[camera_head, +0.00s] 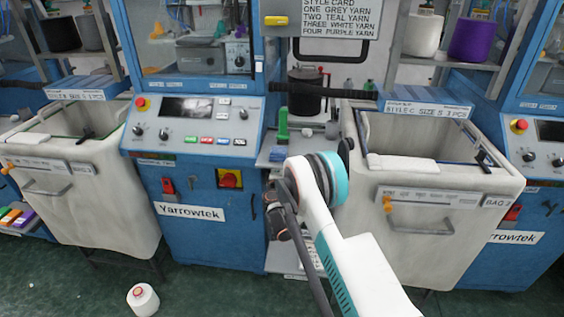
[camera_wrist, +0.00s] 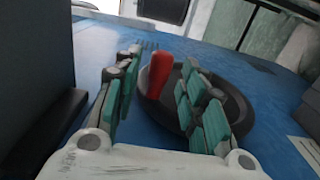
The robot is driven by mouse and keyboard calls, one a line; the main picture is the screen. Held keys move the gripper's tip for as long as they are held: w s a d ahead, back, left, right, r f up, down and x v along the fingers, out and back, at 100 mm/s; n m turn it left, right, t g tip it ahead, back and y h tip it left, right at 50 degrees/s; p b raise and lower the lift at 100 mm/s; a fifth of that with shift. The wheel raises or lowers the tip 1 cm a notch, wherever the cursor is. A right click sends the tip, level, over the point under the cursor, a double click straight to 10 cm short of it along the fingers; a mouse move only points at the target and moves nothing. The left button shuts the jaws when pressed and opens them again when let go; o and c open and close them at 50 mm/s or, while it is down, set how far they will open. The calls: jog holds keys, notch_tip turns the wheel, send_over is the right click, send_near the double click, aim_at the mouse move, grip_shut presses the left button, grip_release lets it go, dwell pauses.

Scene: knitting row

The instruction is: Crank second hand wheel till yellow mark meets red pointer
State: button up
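In the wrist view a dark hand wheel (camera_wrist: 238,108) with an upright red handle (camera_wrist: 158,74) is mounted on a blue panel. My gripper (camera_wrist: 161,62) is open, with its teal-padded fingers on either side of the red handle. Gaps show between the handle and both fingers. The right finger covers part of the wheel. In the head view my arm reaches to the blue machine's right edge and hides the wheel and fingers. I cannot make out a yellow mark or red pointer on the wheel in either view.
A blue Yarrowtek machine (camera_head: 200,240) stands left of my arm. Pale bins stand at the left (camera_head: 75,205) and right (camera_head: 445,255). A red and yellow switch (camera_head: 229,179) is on the machine front. A white cone (camera_head: 143,300) lies on the green floor.

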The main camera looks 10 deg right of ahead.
jog(key=shift+b+x, duration=0.3)
jog(key=shift+x, duration=1.15)
grip_shut()
jog(key=shift+s+a, duration=0.1)
jog(key=shift+s, duration=0.15)
